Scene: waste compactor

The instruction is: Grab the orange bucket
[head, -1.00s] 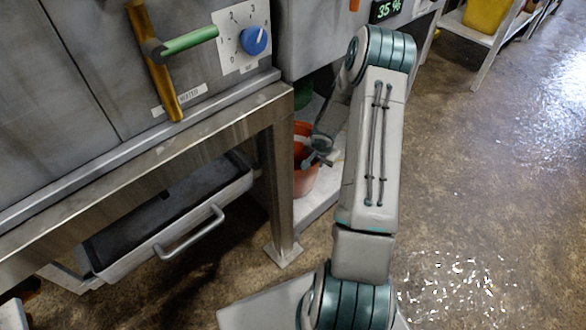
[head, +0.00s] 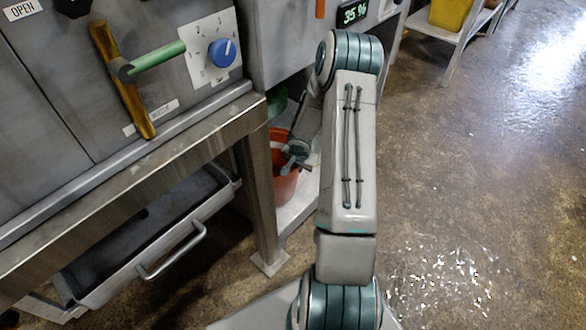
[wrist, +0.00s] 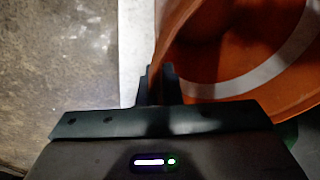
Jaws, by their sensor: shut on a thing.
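The orange bucket (head: 285,186) stands on a low pale shelf under the machine, just right of the metal table leg. It has a light band around it. In the wrist view the bucket (wrist: 225,55) fills the upper right, with its open inside and pale band showing. My gripper (wrist: 160,80) is shut on the bucket's rim wall, with the edge between its fingers. In the head view my gripper (head: 293,165) is at the bucket's upper right side, partly hidden by my arm.
A metal table leg (head: 258,200) stands close left of the bucket. A drawer with a handle (head: 172,250) is at lower left. The machine front has a blue dial (head: 222,52) and a green-gripped lever (head: 158,56). A yellow bin (head: 452,14) is far right.

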